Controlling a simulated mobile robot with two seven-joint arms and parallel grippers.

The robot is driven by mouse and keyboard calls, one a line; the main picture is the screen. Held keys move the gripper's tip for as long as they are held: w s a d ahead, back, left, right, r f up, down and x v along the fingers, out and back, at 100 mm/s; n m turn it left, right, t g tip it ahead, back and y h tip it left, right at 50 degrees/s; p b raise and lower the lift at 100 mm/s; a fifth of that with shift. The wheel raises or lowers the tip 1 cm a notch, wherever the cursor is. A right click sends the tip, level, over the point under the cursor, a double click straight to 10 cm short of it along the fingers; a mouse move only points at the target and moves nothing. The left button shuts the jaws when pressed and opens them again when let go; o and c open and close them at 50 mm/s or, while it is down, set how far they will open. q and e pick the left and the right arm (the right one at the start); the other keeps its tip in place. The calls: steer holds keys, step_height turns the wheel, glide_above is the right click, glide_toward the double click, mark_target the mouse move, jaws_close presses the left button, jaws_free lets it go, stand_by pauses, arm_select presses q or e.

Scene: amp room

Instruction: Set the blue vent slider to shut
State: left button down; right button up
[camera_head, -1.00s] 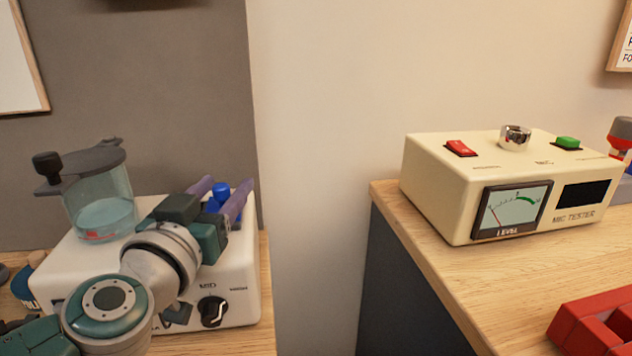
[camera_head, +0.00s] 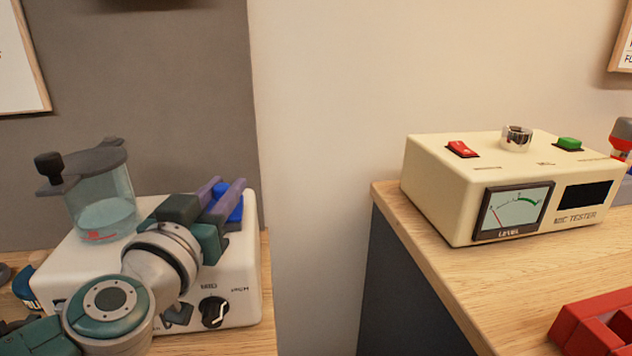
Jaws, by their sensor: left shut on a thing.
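The blue vent slider (camera_head: 235,214) is on top of a white amp box (camera_head: 247,262) at the left, near its right edge. My left gripper (camera_head: 226,200) reaches over the box from the left, with its purple fingers shut on the slider. The fingers hide part of the slider and its track, so its exact position cannot be told. My right gripper is not in view.
A glass jar (camera_head: 108,215) with a dark lid stands on the white box. A black knob (camera_head: 213,311) is on its front. A cream mic tester (camera_head: 440,190) stands on the right wooden counter (camera_head: 455,275). A red object (camera_head: 590,325) lies at the lower right. A gap separates the counters.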

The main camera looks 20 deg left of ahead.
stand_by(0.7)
arm_select(q)
steer(key=s+a, duration=0.1)
steer(key=s+a+p, duration=0.1)
steer(key=a, duration=0.2)
steer(key=shift+s+a, duration=0.3)
steer(key=shift+s, duration=0.1)
steer(key=c, duration=0.7)
jaws_free()
steer(key=shift+s, duration=0.15)
steer(key=p+v, duration=0.1)
steer(key=v, duration=0.8)
steer(key=shift+s+p, duration=0.35)
steer(key=shift+s, duration=0.05)
